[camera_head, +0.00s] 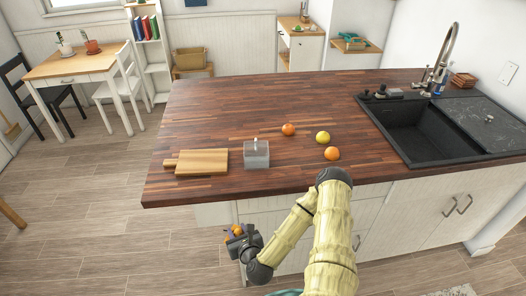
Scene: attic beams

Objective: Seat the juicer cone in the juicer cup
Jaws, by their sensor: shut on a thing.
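The juicer cup (262,160) looks like a squarish, grey, see-through container standing on the wooden worktop near its front edge. A small pale tip shows at its top, too small to make out. My gripper (235,233) is low in front of the counter, below and left of the cup and apart from it. It is shut on a small orange-coloured thing, which I take for the juicer cone (238,229). The fingers hide part of it, so its exact shape and tilt cannot be told.
A cutting board (202,162) lies left of the cup. Two oranges (288,129) (332,153) and a lemon (322,137) lie to its right. A dark sink (420,140) with a tap is at the right. The worktop (225,105) behind the cup is clear.

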